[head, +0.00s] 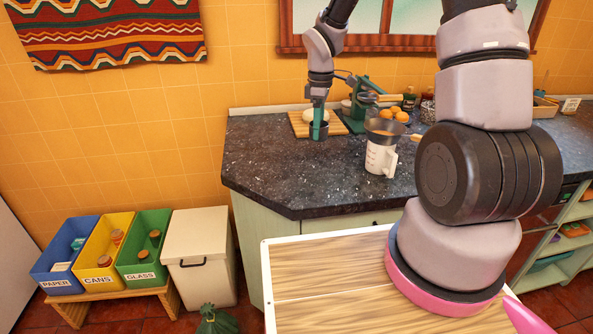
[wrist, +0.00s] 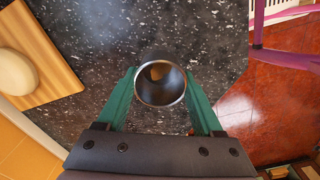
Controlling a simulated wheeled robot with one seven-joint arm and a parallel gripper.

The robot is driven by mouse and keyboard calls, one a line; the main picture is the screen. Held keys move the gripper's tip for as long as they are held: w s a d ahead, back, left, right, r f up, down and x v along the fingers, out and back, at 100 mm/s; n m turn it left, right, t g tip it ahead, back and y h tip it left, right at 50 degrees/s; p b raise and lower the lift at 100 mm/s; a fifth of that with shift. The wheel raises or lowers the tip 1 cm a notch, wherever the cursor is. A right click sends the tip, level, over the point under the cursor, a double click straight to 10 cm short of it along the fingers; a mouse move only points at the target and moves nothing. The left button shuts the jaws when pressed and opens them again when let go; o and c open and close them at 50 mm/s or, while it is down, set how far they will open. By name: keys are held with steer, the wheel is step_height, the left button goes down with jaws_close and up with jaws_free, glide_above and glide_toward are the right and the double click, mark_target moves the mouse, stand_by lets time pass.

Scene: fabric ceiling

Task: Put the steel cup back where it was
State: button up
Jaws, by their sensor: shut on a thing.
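The steel cup (head: 318,133) is a small dark grey metal cup at the back left of the dark speckled counter (head: 262,165). My gripper (head: 317,124) is above it with its green fingers pointing down, shut on the cup. In the wrist view the cup (wrist: 160,84) sits upright between the two green fingers, its round mouth facing the camera, and it looks empty. The dark counter lies beneath it. I cannot tell whether its base touches the counter or is a little above.
A wooden board (head: 299,126) with a pale round lump (wrist: 15,72) is beside the cup. The counter's front left is clear.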

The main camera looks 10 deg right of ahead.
steer(key=f, duration=0.6)
steer(key=shift+a, duration=0.35)
steer(key=shift+f, duration=2.05)
steer(key=shift+f, duration=0.15)
steer(key=o, duration=1.4)
